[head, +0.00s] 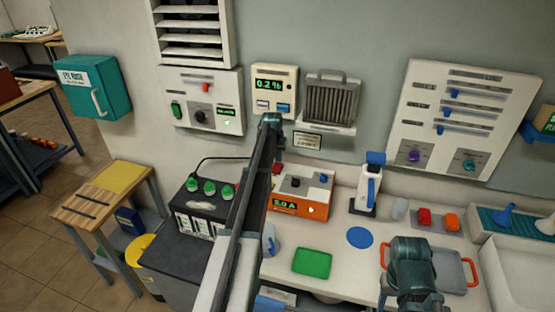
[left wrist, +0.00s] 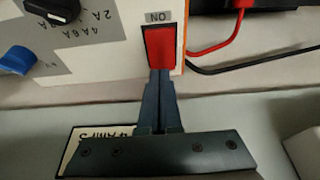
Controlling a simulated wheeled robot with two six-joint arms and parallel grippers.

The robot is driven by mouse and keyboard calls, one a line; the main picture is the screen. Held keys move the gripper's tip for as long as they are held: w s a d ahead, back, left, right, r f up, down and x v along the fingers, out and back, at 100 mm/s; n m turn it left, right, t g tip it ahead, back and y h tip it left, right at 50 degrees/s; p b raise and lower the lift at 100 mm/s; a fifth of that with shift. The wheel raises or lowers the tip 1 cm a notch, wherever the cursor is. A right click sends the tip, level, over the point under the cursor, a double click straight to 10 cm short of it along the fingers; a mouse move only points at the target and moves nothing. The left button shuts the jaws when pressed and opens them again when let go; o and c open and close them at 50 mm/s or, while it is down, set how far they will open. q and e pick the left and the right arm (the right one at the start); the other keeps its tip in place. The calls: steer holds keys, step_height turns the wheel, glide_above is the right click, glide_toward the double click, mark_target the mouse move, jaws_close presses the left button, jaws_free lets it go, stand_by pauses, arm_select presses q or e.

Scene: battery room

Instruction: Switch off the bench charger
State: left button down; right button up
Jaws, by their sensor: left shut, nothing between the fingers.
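The bench charger (head: 315,205) is an orange and white box on the worktop, with a lit green display reading about 2.0 A. Its top panel has a black knob and a blue knob. Its red rocker switch (left wrist: 160,48) shows in the left wrist view beside an upside-down "ON" label. My left gripper (left wrist: 160,74) is shut and empty, with its fingertips at the near edge of the red switch, touching or almost touching it. In the head view my left arm covers part of the charger's left side. My right arm shows at the lower right, but its fingertips do not.
A black battery (head: 195,205) with green caps stands left of my arm. A blue-and-white bottle-like item (head: 368,185) stands right of the charger. A green pad (head: 312,262) and blue disc (head: 360,237) lie in front. Red and black cables show near the switch.

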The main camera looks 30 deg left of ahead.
arm_select(q)
steer(key=shift+b+x, duration=0.4)
steer(key=shift+x, duration=0.4)
arm_select(e)
steer(key=shift+f, duration=0.85)
arm_select(q)
steer(key=shift+s, duration=0.15)
steer(key=shift+f+b, duration=0.45)
steer(key=shift+f, duration=0.1)
steer(key=shift+r, duration=0.3)
arm_select(e)
steer(key=shift+f, duration=0.2)
arm_select(q)
steer(key=shift+s+d+p, duration=0.2)
steer(key=shift+s+p, duration=0.15)
steer(key=shift+s, duration=0.35)
arm_select(e)
steer(key=shift+r, duration=0.1)
arm_select(q)
steer(key=shift+r, duration=0.15)
arm_select(e)
steer(key=shift+r, duration=0.1)
